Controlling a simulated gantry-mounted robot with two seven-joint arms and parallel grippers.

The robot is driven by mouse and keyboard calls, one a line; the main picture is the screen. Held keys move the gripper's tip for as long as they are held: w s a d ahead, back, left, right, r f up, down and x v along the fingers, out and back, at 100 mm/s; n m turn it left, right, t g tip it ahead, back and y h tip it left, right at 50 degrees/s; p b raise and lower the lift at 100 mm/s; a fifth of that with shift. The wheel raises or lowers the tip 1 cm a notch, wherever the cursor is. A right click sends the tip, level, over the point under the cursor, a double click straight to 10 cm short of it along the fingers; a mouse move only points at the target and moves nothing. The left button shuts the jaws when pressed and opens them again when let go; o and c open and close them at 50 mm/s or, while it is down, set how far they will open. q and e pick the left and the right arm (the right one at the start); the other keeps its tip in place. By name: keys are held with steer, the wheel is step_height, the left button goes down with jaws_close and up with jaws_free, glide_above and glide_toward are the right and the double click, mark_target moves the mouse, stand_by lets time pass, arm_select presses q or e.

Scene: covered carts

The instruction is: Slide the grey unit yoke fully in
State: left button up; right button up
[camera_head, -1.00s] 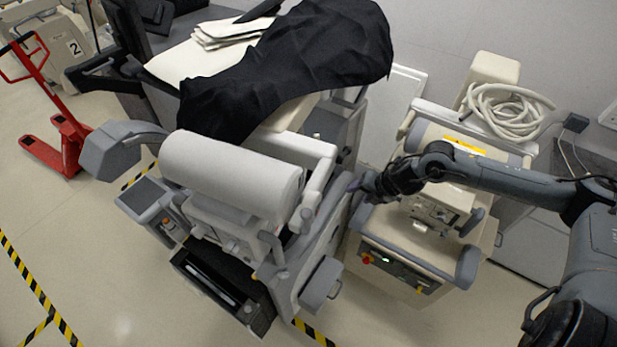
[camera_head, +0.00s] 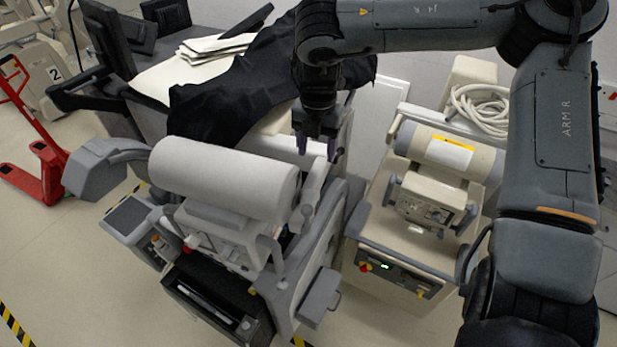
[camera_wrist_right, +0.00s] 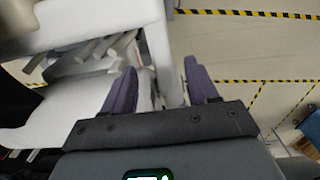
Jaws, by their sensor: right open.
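The grey unit (camera_head: 325,255) stands in the centre of the head view, with a large pale cylinder (camera_head: 225,175) across its top. Pale bars (camera_head: 312,185) run beside the cylinder's right end; I cannot tell exactly which part is the yoke or how far in it sits. My right gripper (camera_head: 318,150) points down over the rear right of the cylinder, open and empty. In the right wrist view its two purple-grey fingers (camera_wrist_right: 160,88) are spread, with a white frame (camera_wrist_right: 155,40) of the unit below and left of them. No contact is clear. My left gripper is not in view.
A beige unit (camera_head: 408,235) with a coiled hose (camera_head: 480,108) stands close on the right. A black cloth (camera_head: 225,100) drapes over equipment behind. A red pallet truck (camera_head: 45,165) is at the left. Open floor lies at the front left.

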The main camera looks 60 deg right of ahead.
mark_target(317, 168)
step_height(317, 168, down, 8)
steer(key=shift+r+p, duration=0.15)
steer(key=shift+p, duration=0.7)
steer(key=shift+f, duration=0.85)
jaws_close()
